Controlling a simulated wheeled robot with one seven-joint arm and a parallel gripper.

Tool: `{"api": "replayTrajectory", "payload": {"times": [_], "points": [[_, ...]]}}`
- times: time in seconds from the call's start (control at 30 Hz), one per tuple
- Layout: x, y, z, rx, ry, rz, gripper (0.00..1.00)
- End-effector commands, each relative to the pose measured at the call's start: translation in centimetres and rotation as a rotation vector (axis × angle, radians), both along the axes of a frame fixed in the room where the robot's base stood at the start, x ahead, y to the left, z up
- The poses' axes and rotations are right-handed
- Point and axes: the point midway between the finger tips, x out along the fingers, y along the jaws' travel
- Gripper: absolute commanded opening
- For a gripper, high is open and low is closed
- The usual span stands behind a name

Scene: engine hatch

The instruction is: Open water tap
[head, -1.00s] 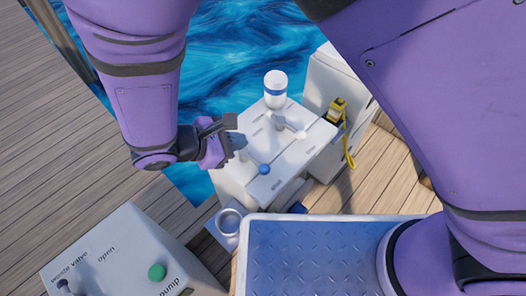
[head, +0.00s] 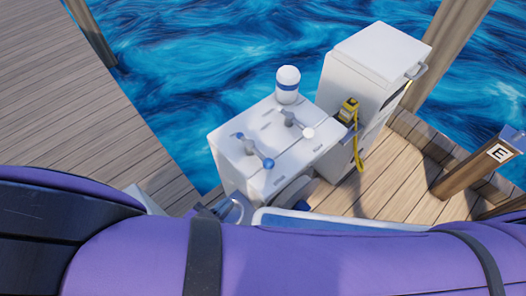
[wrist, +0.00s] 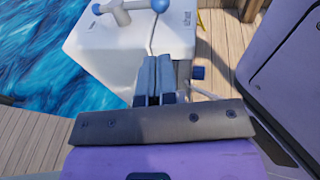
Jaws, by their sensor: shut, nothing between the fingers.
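A white console (head: 235,172) stands by the water, with a blue-ended lever (head: 253,149) and a white-knobbed lever (head: 295,124) on its top. The wrist view shows the console (wrist: 100,45) and the blue-ended lever (wrist: 130,8) at its top edge. A small blue part (wrist: 197,72) sits low by the console's side, just right of my fingers. It also shows in the head view (head: 301,207), partly hidden. I cannot tell if it is the water tap. My gripper (wrist: 154,66) is shut and empty in front of the console. The head view does not show it clearly.
A white and blue cylinder (head: 288,86) stands on the console. A taller white cabinet (head: 365,75) with a yellow device (head: 348,110) is to its right. A wooden post (head: 480,165) marked E stands further right. My purple arm covers the bottom of the head view.

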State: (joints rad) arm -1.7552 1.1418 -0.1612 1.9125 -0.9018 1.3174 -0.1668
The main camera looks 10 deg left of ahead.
Motion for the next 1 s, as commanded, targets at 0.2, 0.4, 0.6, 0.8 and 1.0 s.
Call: {"api": "replayTrajectory", "payload": {"times": [0.2, 0.4, 0.6, 0.8, 1.0], "points": [[0.0, 0.0, 0.0, 0.001, 0.000, -0.001, 0.00], [1.0, -0.5, -0.2, 0.000, -0.002, -0.002, 0.00], [3.8, -2.2, -0.8, -0.001, -0.001, -0.003, 0.00], [7.0, -4.0, -1.5, -0.001, -0.002, -0.004, 0.00], [9.9, -5.6, -2.1, 0.000, -0.001, -0.004, 0.00]]}}
